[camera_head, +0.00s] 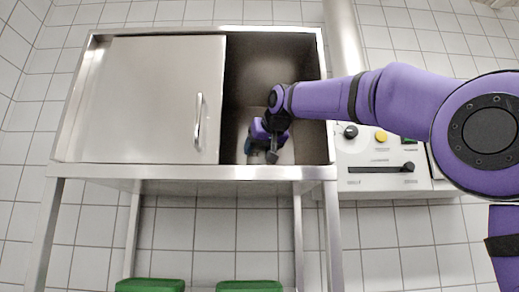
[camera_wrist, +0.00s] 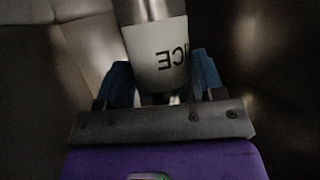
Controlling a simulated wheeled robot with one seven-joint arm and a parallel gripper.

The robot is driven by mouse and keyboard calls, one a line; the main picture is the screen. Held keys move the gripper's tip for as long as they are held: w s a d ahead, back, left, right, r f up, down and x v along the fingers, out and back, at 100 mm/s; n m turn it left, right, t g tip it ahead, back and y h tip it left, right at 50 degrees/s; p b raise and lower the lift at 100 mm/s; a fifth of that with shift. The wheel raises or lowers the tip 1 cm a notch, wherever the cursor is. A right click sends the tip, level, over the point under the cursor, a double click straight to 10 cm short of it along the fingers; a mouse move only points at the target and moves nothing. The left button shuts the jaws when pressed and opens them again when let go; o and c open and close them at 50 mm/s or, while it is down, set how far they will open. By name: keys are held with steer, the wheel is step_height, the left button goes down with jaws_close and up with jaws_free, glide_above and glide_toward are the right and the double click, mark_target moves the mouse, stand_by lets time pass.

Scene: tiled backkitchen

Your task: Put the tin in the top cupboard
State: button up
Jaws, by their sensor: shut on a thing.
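The top cupboard (camera_head: 150,172) is a steel cabinet on legs, seen in the head view. Its left side is covered by a steel door (camera_head: 150,100), and its right side is open. My gripper (camera_head: 254,140) is inside this open right side, low in the opening. In the wrist view, my gripper (camera_wrist: 162,78) has its blue fingers on either side of the tin (camera_wrist: 157,62) and is shut on it. The tin has a white label with dark letters that appear inverted, and a bare metal part above. In the head view I cannot make out the tin clearly.
My arm enters the opening from the right, past the cupboard's right wall (camera_head: 328,120). A white control panel (camera_head: 385,165) with knobs is right of the cupboard. Two green objects (camera_head: 150,285) (camera_head: 249,286) sit below. A steel pipe (camera_head: 343,40) runs behind.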

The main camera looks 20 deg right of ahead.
steer(key=shift+f, duration=0.1)
steer(key=o, duration=1.2)
steer(key=shift+o, duration=0.2)
steer(key=shift+s, duration=0.1)
steer(key=v, duration=1.2)
